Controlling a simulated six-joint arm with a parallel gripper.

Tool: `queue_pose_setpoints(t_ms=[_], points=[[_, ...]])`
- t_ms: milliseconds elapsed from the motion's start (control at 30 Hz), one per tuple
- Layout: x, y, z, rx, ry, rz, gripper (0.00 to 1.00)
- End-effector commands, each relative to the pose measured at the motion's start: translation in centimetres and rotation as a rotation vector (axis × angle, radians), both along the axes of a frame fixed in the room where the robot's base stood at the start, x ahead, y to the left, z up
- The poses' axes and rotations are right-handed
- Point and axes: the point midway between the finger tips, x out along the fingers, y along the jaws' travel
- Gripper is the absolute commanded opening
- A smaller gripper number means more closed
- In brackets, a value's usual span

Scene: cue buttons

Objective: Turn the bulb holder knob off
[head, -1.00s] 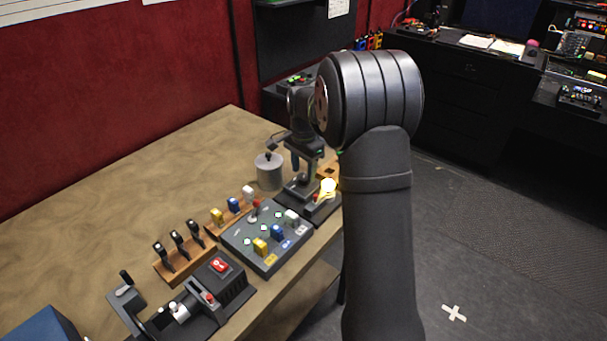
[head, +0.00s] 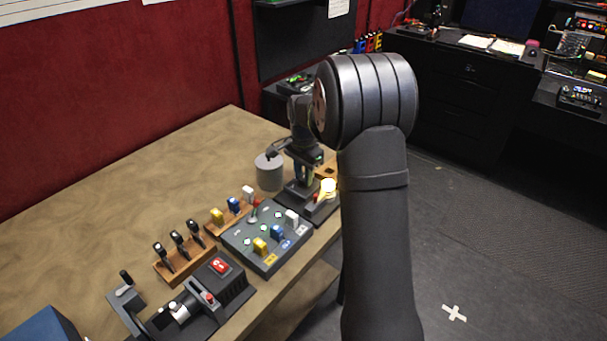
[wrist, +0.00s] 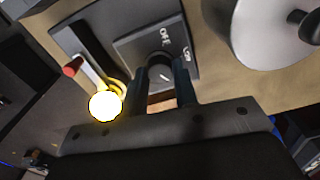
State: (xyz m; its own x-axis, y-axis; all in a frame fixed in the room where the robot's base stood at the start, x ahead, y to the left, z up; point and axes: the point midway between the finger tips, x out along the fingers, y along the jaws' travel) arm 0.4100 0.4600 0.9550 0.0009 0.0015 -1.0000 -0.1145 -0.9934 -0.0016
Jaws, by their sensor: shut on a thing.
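The bulb holder (head: 298,196) is a dark base at the far right end of the table. Its bulb (head: 328,187) glows yellow-white and is also lit in the wrist view (wrist: 105,106). In the head view my gripper (head: 304,178) is low over the holder and hides the knob.
A grey cylinder with a black top knob (head: 269,173) stands close left of the holder. A button panel (head: 240,236), wooden racks (head: 180,268) and a black switch device (head: 232,287) lie nearer. The table's left side is clear.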

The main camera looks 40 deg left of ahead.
Motion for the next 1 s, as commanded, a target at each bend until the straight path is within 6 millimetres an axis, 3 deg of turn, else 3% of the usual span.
queue_pose_setpoints(t_ms=[367,1000], points=[[0.03,0.00,0.00,-0.002,0.001,0.200,0.04],[0.04,0.01,-0.01,-0.002,0.000,0.804,0.04]])
